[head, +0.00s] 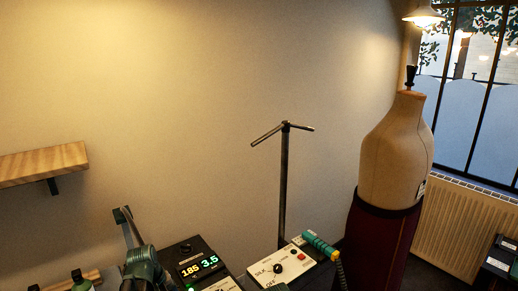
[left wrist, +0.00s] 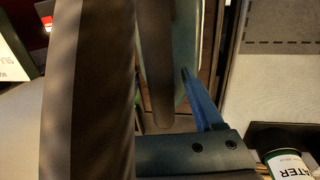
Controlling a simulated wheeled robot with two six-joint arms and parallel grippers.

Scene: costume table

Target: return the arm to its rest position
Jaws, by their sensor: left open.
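My left gripper (left wrist: 188,85) shows in the left wrist view, with a pointed blue finger rising from a dark crossbar with two screws. A wide dark brown band fills the left part of that view, close to the camera, and hides much of the area around the other finger. I cannot tell what the band is. I see nothing held in the gripper. In the head view, an upright dark jointed shape (head: 139,262) stands at the bottom left; I cannot tell whether it is my left arm. My right gripper is in neither view.
A display unit (head: 199,264) and a switch panel (head: 281,269) with a teal handle (head: 320,246) sit at the bottom. Behind them rises a T-shaped stand (head: 284,185). A dress form (head: 396,150) stands right, a wooden shelf (head: 40,164) left. A water bottle (left wrist: 290,164) is lower right in the wrist view.

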